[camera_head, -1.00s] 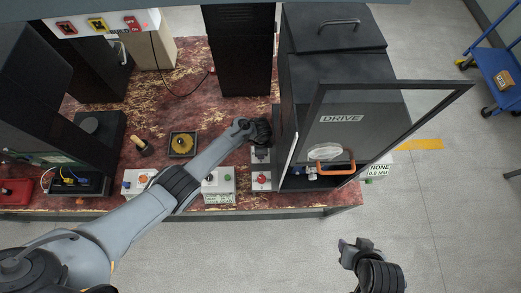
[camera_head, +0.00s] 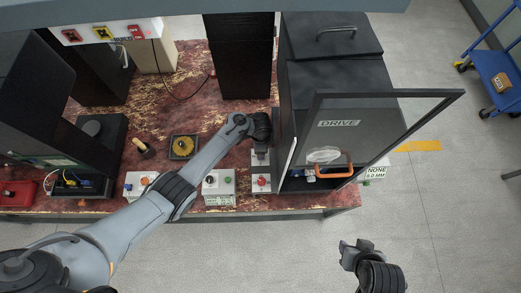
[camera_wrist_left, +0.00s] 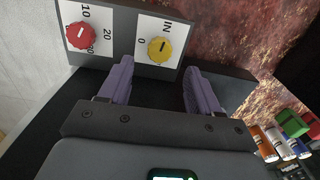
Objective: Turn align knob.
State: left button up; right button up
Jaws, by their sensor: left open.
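In the left wrist view, a yellow knob (camera_wrist_left: 159,48) sits on a white plate marked IN and 0. A red knob (camera_wrist_left: 80,36) sits on a plate marked 10 and 20. I cannot read which one is the align knob. My left gripper (camera_wrist_left: 150,88) is open and empty; the yellow knob lies ahead of the gap between its purple fingers, with no visible contact. In the head view my left gripper (camera_head: 261,140) is over the small panel beside the DRIVE machine, hiding part of it. My right gripper (camera_head: 357,250) hangs off the table; its jaw state is unclear.
The DRIVE machine (camera_head: 335,75) stands close right of my left gripper, with its framed clear door (camera_head: 400,125) swung out. A black tower (camera_head: 238,60) stands behind. A white button box (camera_head: 218,187) lies at the table's front edge.

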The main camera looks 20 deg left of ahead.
pick_arm(q)
jog(key=shift+r+p, duration=0.45)
jog(key=shift+r, duration=2)
jog(key=s+a+f+n+g+p, duration=0.1)
jog(key=s+f, duration=0.4)
jog(key=s, duration=0.8)
jog(key=s+a+f+n+g, duration=0.1)
jog(key=s+f, duration=0.4)
jog(key=s, duration=0.8)
jog(key=a+r+n+t, duration=0.2)
jog(key=r+n, duration=0.2)
jog(key=r, duration=0.9)
jog(key=a+r+n+t, duration=0.2)
jog(key=r+n, duration=0.3)
jog(key=r, duration=0.8)
jog(key=shift+a+t, duration=0.35)
jog(key=shift+t, duration=0.45)
jog(key=shift+w+r, duration=0.1)
